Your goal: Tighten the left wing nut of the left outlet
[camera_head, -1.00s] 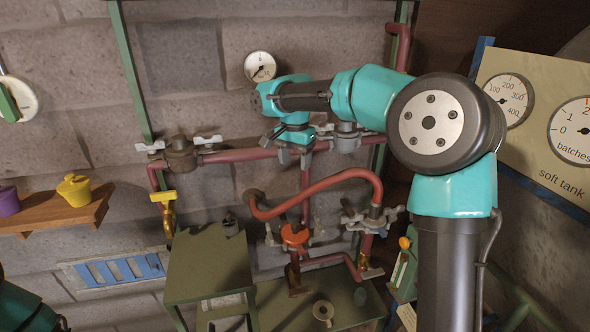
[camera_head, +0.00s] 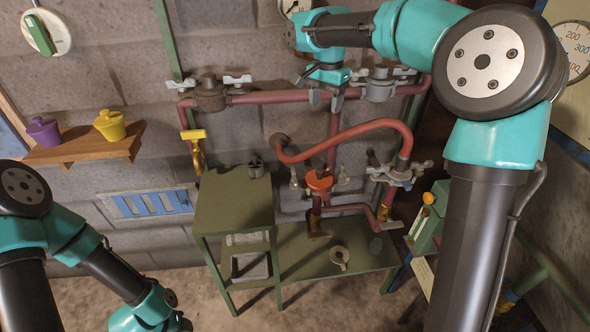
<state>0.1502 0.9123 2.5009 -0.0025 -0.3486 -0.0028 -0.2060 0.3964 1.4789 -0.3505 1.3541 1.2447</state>
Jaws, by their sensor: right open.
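A dark coupling (camera_head: 210,95) sits at the upper left end of the red pipework, above a pipe with a yellow-handled valve (camera_head: 194,135). It has a pale wing nut on its left (camera_head: 182,85) and another on its right (camera_head: 237,79). This looks like the left outlet, but no label shows it. How tight the nuts are cannot be told. My right gripper (camera_head: 325,97) is open, fingers down, in front of the upper red pipe, well right of that coupling. It appears empty. My left arm comes in at the lower left; its fingers are outside the picture.
A second coupling (camera_head: 378,84) with wing nuts is right of my right gripper. A lower coupling (camera_head: 397,176) and an orange fitting (camera_head: 319,181) sit below. A green stand (camera_head: 235,203) stands under the pipes. A wooden shelf (camera_head: 85,147) holds purple and yellow pots.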

